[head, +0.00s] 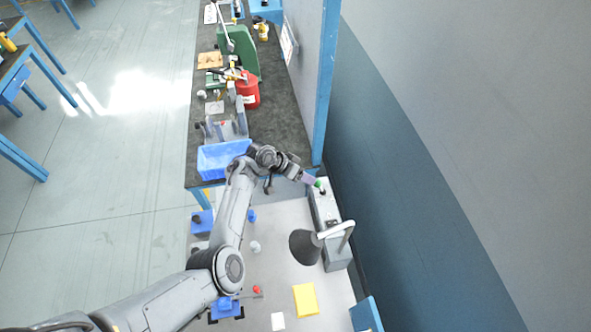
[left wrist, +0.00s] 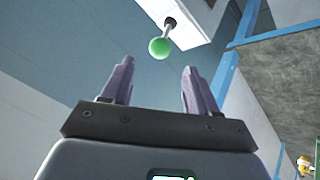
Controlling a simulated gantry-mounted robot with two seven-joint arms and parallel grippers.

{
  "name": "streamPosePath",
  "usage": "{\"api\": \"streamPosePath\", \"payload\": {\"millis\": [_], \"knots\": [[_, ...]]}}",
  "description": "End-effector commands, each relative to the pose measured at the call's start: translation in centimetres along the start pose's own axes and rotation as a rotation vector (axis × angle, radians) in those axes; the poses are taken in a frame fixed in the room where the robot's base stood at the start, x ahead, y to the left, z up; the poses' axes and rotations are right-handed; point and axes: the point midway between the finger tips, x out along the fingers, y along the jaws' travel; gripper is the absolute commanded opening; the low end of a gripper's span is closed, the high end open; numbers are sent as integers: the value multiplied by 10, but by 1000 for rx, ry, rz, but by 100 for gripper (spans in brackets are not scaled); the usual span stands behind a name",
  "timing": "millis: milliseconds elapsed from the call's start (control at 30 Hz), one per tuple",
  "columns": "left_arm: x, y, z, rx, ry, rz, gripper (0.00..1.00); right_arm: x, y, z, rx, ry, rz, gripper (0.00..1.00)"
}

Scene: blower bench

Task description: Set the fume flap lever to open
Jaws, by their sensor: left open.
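The fume flap lever has a green ball knob (left wrist: 160,48) on a thin metal rod. The rod comes out of a dark round hole in a pale housing (left wrist: 178,12). In the head view the green knob (head: 319,184) shows at the far end of the long grey housing (head: 328,222) against the wall. My left gripper (head: 309,179) is open and empty, close beside the knob. In the left wrist view my left gripper (left wrist: 158,68) has its two purple fingers apart, with the knob just beyond the gap between their tips. My right gripper is not in view.
A dark cone-shaped hood (head: 305,246) on a bent pipe stands by the housing. A blue bin (head: 222,158) sits on the dark bench. A yellow block (head: 305,300) and a white block (head: 278,321) lie on the pale bench. The wall closes off the right side.

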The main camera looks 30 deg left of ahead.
Motion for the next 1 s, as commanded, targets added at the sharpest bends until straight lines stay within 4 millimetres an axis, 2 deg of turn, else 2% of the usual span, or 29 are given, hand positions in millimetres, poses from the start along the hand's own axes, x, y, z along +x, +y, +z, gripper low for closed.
{"api": "streamPosePath", "payload": {"millis": [100,333,867,1000], "knots": [[-20,0,0,-1,2,-3,59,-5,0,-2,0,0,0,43],[-39,0,0,-1,1,-1,59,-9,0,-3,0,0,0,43],[-41,0,1,-1,-2,-1,59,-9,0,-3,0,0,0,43],[-34,-2,19,-14,-24,2,59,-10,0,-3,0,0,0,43]]}}
